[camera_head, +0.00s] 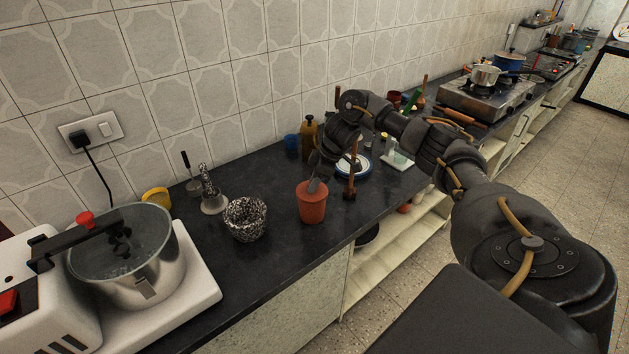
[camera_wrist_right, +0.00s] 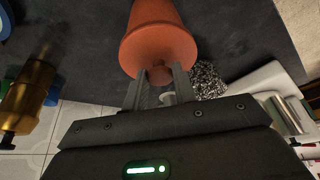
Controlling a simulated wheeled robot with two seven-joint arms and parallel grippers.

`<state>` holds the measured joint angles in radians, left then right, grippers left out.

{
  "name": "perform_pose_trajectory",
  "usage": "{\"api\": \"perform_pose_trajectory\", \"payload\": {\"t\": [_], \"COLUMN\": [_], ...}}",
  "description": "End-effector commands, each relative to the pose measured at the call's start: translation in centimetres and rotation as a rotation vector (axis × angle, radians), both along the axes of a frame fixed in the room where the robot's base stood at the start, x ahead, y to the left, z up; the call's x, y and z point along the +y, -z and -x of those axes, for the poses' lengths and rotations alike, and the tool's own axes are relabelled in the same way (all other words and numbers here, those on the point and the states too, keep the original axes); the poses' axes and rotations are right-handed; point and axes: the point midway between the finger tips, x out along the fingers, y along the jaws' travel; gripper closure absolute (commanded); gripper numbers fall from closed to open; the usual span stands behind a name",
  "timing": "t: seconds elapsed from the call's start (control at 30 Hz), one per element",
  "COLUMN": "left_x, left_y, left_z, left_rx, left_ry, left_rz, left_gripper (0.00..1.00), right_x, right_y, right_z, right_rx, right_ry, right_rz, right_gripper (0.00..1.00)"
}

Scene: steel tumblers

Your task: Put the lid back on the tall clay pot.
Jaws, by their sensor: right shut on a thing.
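The tall clay pot (camera_head: 311,207) is orange-red and stands upright near the counter's front edge. It also shows in the right wrist view (camera_wrist_right: 152,14). My right gripper (camera_head: 315,186) points down at the pot's mouth. In the right wrist view its fingers (camera_wrist_right: 158,80) are shut on the knob of the clay lid (camera_wrist_right: 158,52). The lid is the same orange-red and lies at the pot's mouth; whether it is fully seated or slightly above the rim I cannot tell. My left gripper is not in view.
A mixer with a steel bowl (camera_head: 138,280) is at the left. A brown bottle (camera_head: 308,138) and a blue-rimmed plate (camera_head: 361,163) stand behind. The front counter edge is close.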

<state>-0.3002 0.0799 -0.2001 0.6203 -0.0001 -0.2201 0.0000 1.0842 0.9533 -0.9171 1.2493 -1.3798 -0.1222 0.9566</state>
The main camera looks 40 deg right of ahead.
Motion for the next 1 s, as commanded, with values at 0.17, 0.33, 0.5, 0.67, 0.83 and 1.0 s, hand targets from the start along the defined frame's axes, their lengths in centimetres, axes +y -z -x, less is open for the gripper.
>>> {"api": "perform_pose_trajectory", "payload": {"t": [0.17,0.33,0.5,0.67,0.83,1.0], "left_x": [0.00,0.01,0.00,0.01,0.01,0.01], "left_y": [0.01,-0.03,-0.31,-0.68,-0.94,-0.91], "left_z": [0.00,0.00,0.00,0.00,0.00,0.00], "left_rx": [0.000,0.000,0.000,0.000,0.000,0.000], "left_ry": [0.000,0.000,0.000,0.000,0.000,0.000], "left_rz": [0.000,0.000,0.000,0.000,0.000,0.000], "left_gripper": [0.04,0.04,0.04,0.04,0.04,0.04], "right_x": [0.02,0.01,0.01,0.01,0.00,0.00], "right_y": [0.00,-0.03,-0.11,-0.14,-0.09,-0.01], "right_z": [-0.02,-0.01,-0.02,-0.03,-0.03,-0.03], "right_rx": [0.000,0.000,0.000,0.000,0.000,0.000], "right_ry": [0.000,0.000,0.000,0.001,0.000,0.000], "right_rz": [0.000,0.000,0.000,-0.001,0.000,0.000], "right_gripper": [0.95,0.95,0.95,0.95,0.95,0.95]}}
